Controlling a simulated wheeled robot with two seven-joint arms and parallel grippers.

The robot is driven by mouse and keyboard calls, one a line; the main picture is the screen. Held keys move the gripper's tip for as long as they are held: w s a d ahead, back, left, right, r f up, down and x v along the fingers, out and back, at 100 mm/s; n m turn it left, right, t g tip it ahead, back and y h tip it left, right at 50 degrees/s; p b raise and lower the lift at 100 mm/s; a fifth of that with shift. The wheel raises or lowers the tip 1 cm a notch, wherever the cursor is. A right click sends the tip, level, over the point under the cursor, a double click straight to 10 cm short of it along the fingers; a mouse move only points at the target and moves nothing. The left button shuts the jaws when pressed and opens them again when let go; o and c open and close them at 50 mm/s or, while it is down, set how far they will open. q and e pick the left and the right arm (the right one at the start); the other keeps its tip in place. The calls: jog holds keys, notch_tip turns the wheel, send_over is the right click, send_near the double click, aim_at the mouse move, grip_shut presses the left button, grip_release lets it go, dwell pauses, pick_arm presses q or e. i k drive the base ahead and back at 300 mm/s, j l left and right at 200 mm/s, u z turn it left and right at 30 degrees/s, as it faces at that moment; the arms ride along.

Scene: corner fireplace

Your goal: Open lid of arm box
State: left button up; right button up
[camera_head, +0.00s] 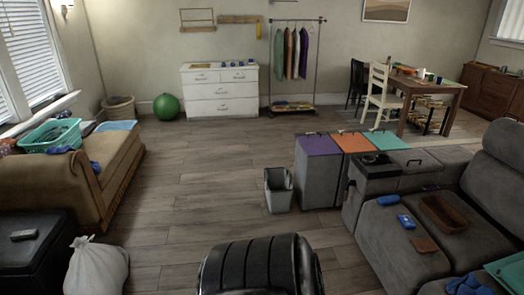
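The grey sofa (398,252) stands at the right. Between its seats and the colored bins is a grey arm box (416,183). Its flat top lid (418,158) lies level and looks shut, with a small dark handle on it. A black panel with a round recess (376,166) sits just left of this lid. Neither of my grippers is in view.
Bins with purple (318,146), orange (354,143) and teal (386,140) lids stand behind the arm box. An open grey bin (279,190) stands left of them. A black padded seat back (258,267) is at front center. The wooden floor (200,180) left of the bins is clear.

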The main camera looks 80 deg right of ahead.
aim_at(412, 158)
jog(key=z, duration=4)
